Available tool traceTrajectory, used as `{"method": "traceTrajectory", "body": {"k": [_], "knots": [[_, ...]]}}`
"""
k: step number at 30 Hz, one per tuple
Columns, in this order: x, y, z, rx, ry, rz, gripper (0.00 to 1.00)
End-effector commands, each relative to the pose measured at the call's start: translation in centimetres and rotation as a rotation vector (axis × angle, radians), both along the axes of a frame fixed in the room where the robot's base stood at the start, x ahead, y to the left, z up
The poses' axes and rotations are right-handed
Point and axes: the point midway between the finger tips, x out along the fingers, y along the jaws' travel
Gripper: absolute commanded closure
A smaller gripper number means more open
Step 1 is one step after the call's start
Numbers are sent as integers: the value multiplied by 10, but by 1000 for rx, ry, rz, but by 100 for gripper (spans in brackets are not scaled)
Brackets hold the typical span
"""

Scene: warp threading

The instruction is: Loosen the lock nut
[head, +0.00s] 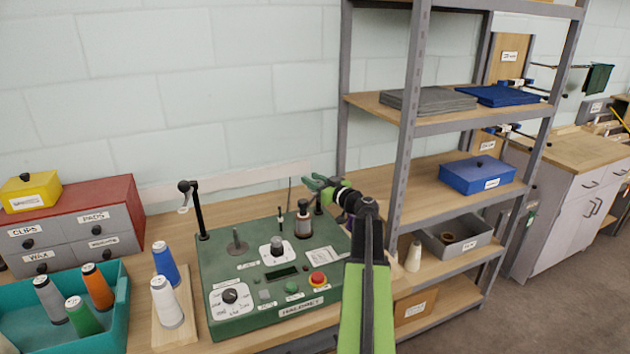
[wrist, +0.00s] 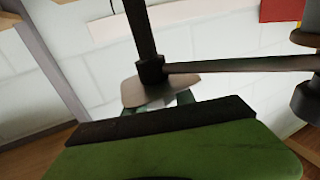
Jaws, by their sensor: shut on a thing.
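The green winding machine (head: 275,270) stands on the bench in the head view. My gripper (head: 314,184) is at the top of the dark post (head: 319,207) at the machine's back right. In the wrist view my gripper (wrist: 160,108) is shut on a flat grey piece, which looks like the lock nut (wrist: 150,92). This piece sits against a black collar (wrist: 151,70) on a dark rod. A thinner bar (wrist: 235,64) runs right from the collar. In the head view my jaws and arm hide the nut.
A metal shelf rack (head: 407,120) stands close on the right of my gripper. On the machine, a spindle (head: 303,222) stands near the post. A thread arm (head: 191,205) rises at its back left. Thread cones and a teal tray (head: 115,335) are left of it.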

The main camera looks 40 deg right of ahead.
Motion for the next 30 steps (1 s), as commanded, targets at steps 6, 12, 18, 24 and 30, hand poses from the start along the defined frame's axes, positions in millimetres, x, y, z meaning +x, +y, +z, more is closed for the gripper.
{"method": "traceTrajectory", "body": {"k": [6, 12, 18, 24, 30], "knots": [[1, 0, 0, 0, 1, 140, 100], [1, 4, -1, 0, 1, 326, 100], [-1, 10, -1, 0, 2, 517, 100], [-4, 15, -1, 0, 2, 694, 100], [-7, 20, -1, 0, 4, 836, 100]]}}
